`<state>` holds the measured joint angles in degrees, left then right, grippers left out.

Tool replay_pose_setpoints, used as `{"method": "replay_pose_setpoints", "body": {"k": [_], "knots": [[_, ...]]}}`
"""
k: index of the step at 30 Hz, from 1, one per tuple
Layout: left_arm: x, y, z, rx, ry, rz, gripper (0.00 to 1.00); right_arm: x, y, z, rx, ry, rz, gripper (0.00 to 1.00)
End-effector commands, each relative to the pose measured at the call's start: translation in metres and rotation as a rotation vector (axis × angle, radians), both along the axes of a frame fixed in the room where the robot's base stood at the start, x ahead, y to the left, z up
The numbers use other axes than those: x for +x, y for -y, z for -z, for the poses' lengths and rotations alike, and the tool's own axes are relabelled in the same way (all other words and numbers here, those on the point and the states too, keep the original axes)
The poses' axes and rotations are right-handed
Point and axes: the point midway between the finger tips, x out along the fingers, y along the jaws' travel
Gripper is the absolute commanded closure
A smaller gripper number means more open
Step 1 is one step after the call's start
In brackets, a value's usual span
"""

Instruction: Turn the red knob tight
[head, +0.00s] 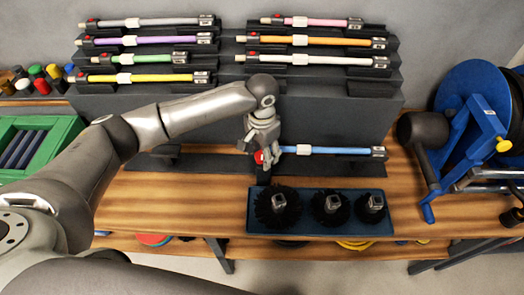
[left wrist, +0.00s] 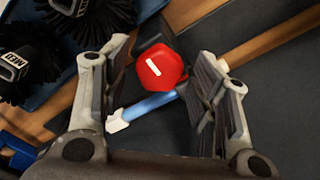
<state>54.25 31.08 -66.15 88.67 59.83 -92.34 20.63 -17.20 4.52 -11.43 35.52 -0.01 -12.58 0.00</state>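The red knob (head: 259,157) is at the left end of a blue rod (head: 325,150) lying on a low dark stand at the front of the rack. In the left wrist view the knob (left wrist: 162,68) is round with a white mark on its face, and part of the blue rod (left wrist: 152,106) shows beside it. My left gripper (head: 262,150) is over the knob and partly covers it. In the left wrist view its fingers (left wrist: 162,85) stand apart, one on each side of the knob, with small gaps. My right gripper is not in view.
A dark tray (head: 321,232) with 3 black brushes (head: 331,207) is just in front of the knob. Behind is a grey stepped rack (head: 230,110) holding several coloured rods. A green bin (head: 40,124) stands at left and a blue reel (head: 480,98) at right.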

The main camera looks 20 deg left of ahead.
Motion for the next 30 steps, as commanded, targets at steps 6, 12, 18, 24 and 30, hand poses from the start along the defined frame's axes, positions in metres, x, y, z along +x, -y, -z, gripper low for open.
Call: {"method": "replay_pose_setpoints", "body": {"k": [6, 12, 18, 24, 30], "knots": [[0.000, 0.000, 0.000, 0.000, 0.000, -0.001, 0.42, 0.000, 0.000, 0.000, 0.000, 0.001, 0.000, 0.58], [0.000, 0.000, -0.010, -0.002, 0.001, 0.000, 0.42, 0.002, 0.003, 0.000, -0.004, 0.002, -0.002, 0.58], [0.001, 0.001, -0.048, -0.002, 0.004, -0.001, 0.42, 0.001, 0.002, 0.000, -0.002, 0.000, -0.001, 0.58], [0.001, 0.000, -0.089, -0.001, 0.003, 0.000, 0.42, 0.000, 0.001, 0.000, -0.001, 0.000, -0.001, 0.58], [0.000, 0.000, -0.114, 0.000, 0.001, -0.001, 0.42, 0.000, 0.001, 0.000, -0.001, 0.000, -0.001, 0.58]]}}
